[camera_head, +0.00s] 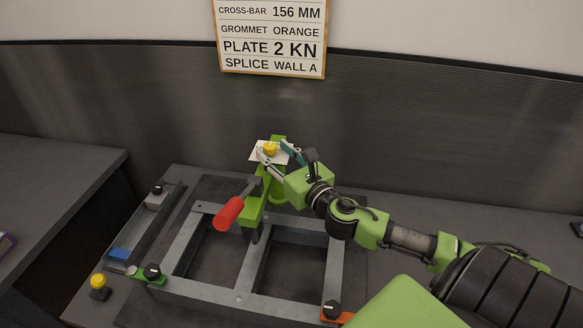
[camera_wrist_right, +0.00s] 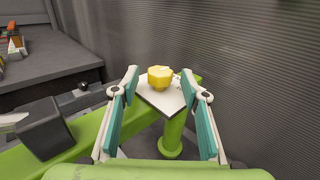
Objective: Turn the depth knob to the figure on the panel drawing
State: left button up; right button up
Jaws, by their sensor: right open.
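The yellow depth knob (camera_head: 270,149) sits on a white dial plate (camera_head: 257,156) at the top of a green press (camera_head: 251,212) with a red handle. In the right wrist view the knob (camera_wrist_right: 160,77) stands between and beyond the fingertips, apart from both. My right gripper (camera_head: 279,152) is open around the knob's near side, one finger to each side. The dial's marks are too small to read. The panel drawing (camera_head: 271,40) on the wall reads "PLATE 2 KN", "CROSS-BAR 156 MM", "GROMMET ORANGE" and "SPLICE WALL A"; its top is cut off. My left gripper is not in view.
A grey metal frame (camera_head: 183,247) lies on the bench under the press, with black-knobbed clamps at its corners. A yellow button (camera_head: 98,282) stands at the front left. The ribbed wall rises close behind the press.

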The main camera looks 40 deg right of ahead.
jog(key=s, duration=0.9)
jog(key=shift+a, duration=0.4)
jog(key=shift+s, duration=0.1)
